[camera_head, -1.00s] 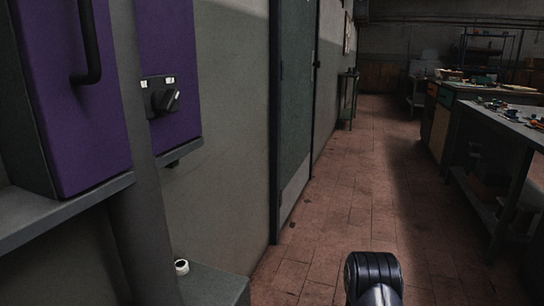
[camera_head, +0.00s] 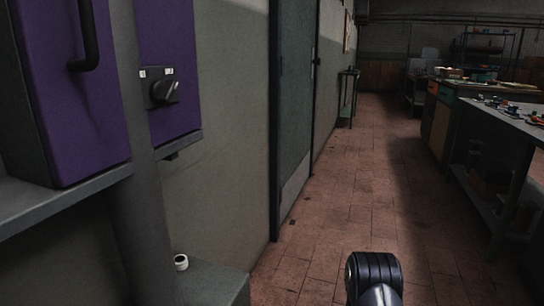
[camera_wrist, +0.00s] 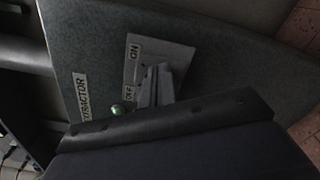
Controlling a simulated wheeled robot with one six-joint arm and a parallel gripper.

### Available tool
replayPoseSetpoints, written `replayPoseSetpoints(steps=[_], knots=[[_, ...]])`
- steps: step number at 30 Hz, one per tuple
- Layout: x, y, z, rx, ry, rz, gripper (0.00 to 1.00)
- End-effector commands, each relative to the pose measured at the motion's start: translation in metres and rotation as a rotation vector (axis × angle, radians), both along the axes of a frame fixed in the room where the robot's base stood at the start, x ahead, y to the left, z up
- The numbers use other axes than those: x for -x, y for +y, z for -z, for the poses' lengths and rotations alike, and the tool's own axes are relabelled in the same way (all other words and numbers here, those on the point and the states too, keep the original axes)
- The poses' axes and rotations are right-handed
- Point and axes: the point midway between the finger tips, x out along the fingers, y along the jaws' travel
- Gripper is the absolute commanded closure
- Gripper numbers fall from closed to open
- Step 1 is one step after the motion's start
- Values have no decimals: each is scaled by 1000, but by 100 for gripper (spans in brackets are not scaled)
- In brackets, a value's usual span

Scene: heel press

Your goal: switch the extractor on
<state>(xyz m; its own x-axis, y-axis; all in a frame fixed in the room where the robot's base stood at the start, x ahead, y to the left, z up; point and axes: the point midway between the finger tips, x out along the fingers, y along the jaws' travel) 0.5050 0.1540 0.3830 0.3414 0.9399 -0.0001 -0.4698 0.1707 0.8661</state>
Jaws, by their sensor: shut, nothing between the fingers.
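In the wrist view a grey-green panel (camera_wrist: 85,40) carries a label reading EXTRACTOR (camera_wrist: 82,97). Beside it is a light plate (camera_wrist: 172,52) with an ON label (camera_wrist: 134,47) above an OFF label (camera_wrist: 129,92). A small green round lamp or button (camera_wrist: 118,109) is near OFF. My gripper (camera_wrist: 155,78) shows as two grey fingers shut together, empty, overlapping the plate. Any switch lever there is hidden or merges with the fingers, so its setting and contact are unclear. The gripper is outside the head view.
In the head view purple cabinets (camera_head: 75,110) at left carry a dark knob (camera_head: 165,91) with two white tags. A small white round thing (camera_head: 181,262) stands on a grey box (camera_head: 218,286). A cluttered bench (camera_head: 505,112) is at right. The tiled aisle (camera_head: 365,150) is clear.

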Motion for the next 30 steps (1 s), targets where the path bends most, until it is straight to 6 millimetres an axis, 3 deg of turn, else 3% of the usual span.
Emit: replayPoseSetpoints(steps=[19,30], knots=[[-7,-4,-1,0,0,1,100],[7,-43,-1,0,1,4,100]])
